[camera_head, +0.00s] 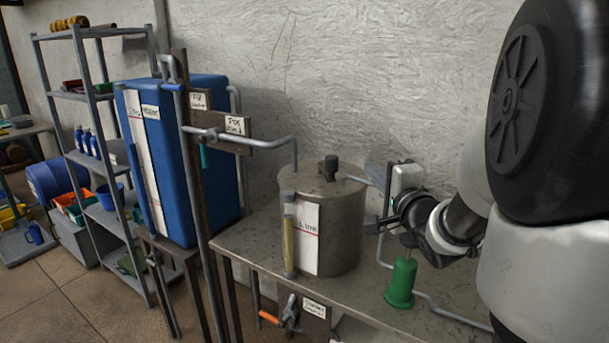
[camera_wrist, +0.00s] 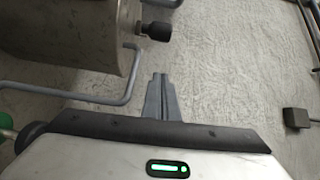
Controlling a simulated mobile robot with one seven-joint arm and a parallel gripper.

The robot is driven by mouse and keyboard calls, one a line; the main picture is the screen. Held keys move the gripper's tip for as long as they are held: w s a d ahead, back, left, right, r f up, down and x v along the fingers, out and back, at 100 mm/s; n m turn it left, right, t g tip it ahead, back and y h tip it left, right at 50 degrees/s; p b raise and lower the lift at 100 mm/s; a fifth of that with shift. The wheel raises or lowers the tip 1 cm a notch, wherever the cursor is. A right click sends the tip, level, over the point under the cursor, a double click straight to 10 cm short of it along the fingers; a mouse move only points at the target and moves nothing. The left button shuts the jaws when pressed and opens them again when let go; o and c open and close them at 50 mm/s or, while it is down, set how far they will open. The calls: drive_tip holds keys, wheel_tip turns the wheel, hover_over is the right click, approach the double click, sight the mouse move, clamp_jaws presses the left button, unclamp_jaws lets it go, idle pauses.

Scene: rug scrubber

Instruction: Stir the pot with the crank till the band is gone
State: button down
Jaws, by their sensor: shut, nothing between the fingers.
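The pot (camera_head: 345,235) is a grey metal cylinder on the bench, with a white label whose writing includes a red line. A black knob (camera_head: 331,166) stands on its lid and also shows in the wrist view (camera_wrist: 158,30). A bent grey rod (camera_head: 354,180) sits at the pot's upper right; it may be the crank, and a bent rod also shows in the wrist view (camera_wrist: 125,85). A sight tube (camera_head: 288,240) on the pot's front left shows yellow. My gripper (camera_head: 376,178) is shut and empty, right of the pot; its fingers (camera_wrist: 158,78) point at the wall.
A green cone-shaped thing (camera_head: 402,283) stands on the bench (camera_head: 245,243) below my gripper. A pipe (camera_head: 455,312) runs along the bench's right side. A blue tank (camera_head: 208,165) on a stand and a shelf rack (camera_head: 98,160) are at left. The rough wall is close behind.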

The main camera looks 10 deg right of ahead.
sight(337, 162)
drive_tip(key=w+a, duration=0.4)
drive_tip(key=w, duration=0.1)
drive_tip(key=shift+f, duration=0.1)
idle(0.3)
drive_tip(key=shift+a+b, duration=0.4)
drive_tip(key=shift+a, duration=0.5)
drive_tip(key=shift+s, duration=0.15)
